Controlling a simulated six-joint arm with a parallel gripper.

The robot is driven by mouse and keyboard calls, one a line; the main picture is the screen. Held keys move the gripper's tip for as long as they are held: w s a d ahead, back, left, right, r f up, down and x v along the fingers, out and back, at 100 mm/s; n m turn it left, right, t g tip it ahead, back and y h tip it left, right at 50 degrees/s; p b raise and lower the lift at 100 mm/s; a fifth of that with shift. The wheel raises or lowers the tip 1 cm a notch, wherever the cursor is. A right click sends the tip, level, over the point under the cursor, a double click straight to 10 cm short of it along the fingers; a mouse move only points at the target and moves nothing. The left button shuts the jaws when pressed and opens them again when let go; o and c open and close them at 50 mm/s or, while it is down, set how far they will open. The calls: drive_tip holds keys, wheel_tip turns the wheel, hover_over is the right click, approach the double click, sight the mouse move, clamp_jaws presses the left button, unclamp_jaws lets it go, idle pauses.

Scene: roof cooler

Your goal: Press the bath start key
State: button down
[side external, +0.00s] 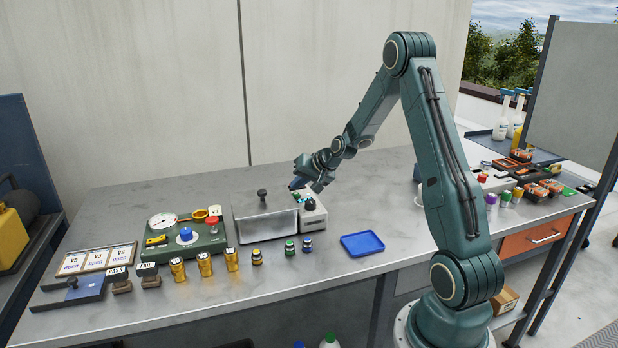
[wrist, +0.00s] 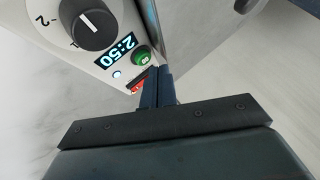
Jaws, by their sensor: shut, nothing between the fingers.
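The bath (side external: 265,219) is a metal box with a black-knobbed lid and a pale control panel (side external: 312,217) on its right side. In the wrist view the panel (wrist: 107,58) carries a round green key (wrist: 142,55), which I take to be the start key, beside a lit display (wrist: 115,48) reading 2:50. My gripper (side external: 298,185) is shut and empty over the panel. In the wrist view its fingertips (wrist: 158,70) are just below and right of the green key. I cannot tell whether they touch the panel.
A black dial (wrist: 91,30), a small pale light (wrist: 117,74) and a red switch (wrist: 137,87) are close to the key. A blue tray (side external: 362,244) lies to the right, with bare bench beyond.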

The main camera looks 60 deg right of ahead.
sight(298, 199)
drive_tip(key=shift+r, duration=0.1)
wheel_tip(298, 199, up, 5)
drive_tip(key=shift+f, duration=0.1)
idle(0.8)
idle(0.5)
drive_tip(key=s+a+r+n+g, duration=0.1)
drive_tip(key=s+a+r+n, duration=0.1)
drive_tip(key=a+r, duration=0.35)
drive_tip(key=s+a+r+n+y, duration=0.1)
drive_tip(key=s+a+r+n, duration=0.15)
drive_tip(key=a, duration=0.55)
drive_tip(key=s+a+r+n+g, duration=0.1)
drive_tip(key=s+a+r, duration=0.2)
drive_tip(key=a, duration=0.3)
drive_tip(key=s+a+n, duration=0.2)
drive_tip(key=s+a, duration=0.3)
drive_tip(key=s, duration=0.5)
drive_tip(key=s+a+r+n+g, duration=0.1)
drive_tip(key=s+a+n, duration=0.2)
drive_tip(key=s+a, duration=0.3)
drive_tip(key=s, duration=0.3)
drive_tip(key=shift+s, duration=0.35)
